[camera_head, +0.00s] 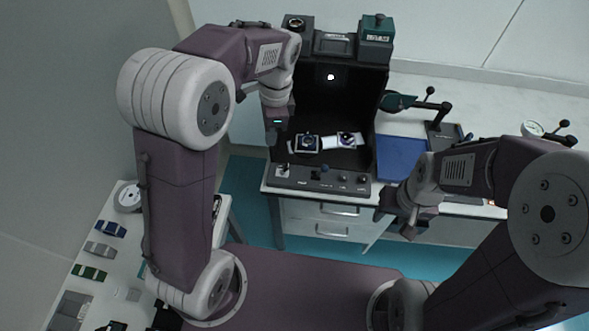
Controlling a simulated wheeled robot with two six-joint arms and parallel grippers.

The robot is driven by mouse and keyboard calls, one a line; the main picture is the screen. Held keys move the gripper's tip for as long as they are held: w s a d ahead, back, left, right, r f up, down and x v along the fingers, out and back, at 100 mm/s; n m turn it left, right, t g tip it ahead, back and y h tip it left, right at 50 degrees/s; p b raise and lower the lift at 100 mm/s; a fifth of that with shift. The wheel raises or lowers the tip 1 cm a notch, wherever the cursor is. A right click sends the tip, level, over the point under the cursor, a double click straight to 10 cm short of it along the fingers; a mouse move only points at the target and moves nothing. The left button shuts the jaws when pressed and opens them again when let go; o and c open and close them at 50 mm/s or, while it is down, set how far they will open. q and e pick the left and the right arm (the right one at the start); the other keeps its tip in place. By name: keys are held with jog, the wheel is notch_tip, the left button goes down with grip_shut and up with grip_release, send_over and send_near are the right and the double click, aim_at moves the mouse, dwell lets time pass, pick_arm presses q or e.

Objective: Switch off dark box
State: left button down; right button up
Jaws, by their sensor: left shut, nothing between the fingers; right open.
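The dark box (352,105) is a black, open-fronted housing standing on the far table, with a small bright spot on its back wall. Its grey control panel (318,181) runs along the front, with a light lever at the left end and several dark knobs. Two small mounted parts (307,142) (346,140) sit on the box floor. My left gripper (275,142) is shut and empty at the box's left side, above and behind the panel's left end. My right gripper (397,222) is open and empty, in front of the table edge to the right of the panel.
Devices, including a green-topped one (376,31), stand on top of the box. A side table (70,262) with several small parts is at lower left. Drawers (335,210) are under the panel.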

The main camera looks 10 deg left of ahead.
pick_arm(q)
jog(key=w+d+f+m+b, duration=0.3)
jog(key=d+f+b, duration=0.1)
jog(key=d+f, duration=0.5)
jog(key=shift+w+d+f+m+y, duration=0.15)
jog(key=shift+w+d+m+y, duration=0.2)
jog(key=shift+d, duration=0.55)
pick_arm(e)
notch_tip(320, 180, down, 6)
jog(key=shift+r, duration=0.25)
pick_arm(q)
jog(key=shift+w+f, duration=0.1)
